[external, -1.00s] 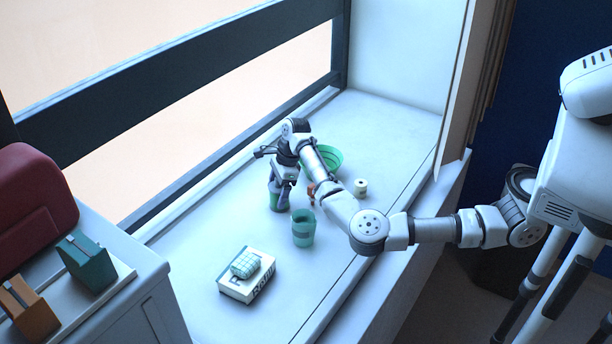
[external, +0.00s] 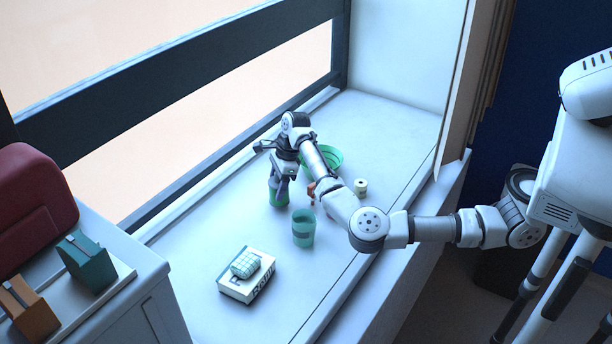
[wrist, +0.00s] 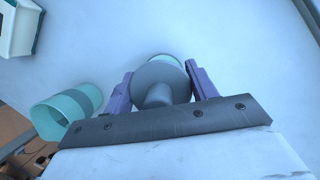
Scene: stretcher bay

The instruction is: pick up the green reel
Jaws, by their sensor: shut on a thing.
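The green reel (external: 278,195) hangs under my gripper (external: 281,183) above the white sill, left of the teal cup in the external view. In the wrist view, my gripper (wrist: 160,88) has its two purple fingers on either side of a grey round disc with a stub. A green rim (wrist: 161,59) shows behind the disc. The jaws are shut on the reel. The reel's lower part is hidden in the wrist view, and its gap to the sill is hard to judge.
A teal cup (external: 303,230) stands close by, also in the wrist view (wrist: 66,110). A white box (external: 240,288) bears a checked packet (external: 245,264). A green bowl (external: 334,158), a cream reel (external: 360,187) and a small brown thing (external: 311,190) are near my arm.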

